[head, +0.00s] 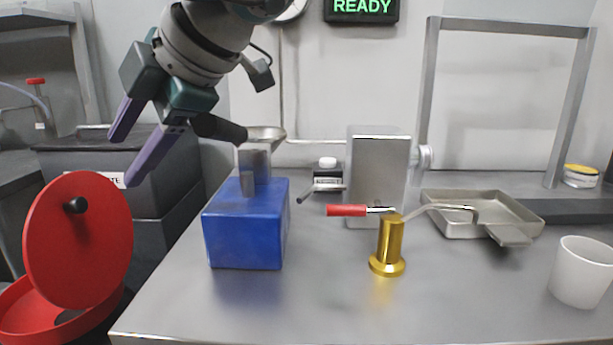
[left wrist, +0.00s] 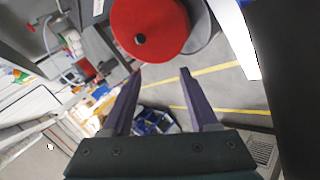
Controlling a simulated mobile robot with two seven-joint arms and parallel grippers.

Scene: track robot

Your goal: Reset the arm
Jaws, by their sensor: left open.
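My left gripper (head: 140,147) hangs in the air at the upper left of the head view, left of the blue block and above the red container. Its two purple fingers are apart, with nothing between them. In the left wrist view the open fingers (left wrist: 166,105) point toward the floor area, with the red lid beyond them. My right gripper is in neither view.
A metal table (head: 330,300) holds a blue block (head: 245,235), a brass cylinder (head: 390,243), a metal pan (head: 460,222) and a white cup (head: 583,272). A red round lid (head: 78,250) stands open at the left; it also shows in the left wrist view (left wrist: 160,25).

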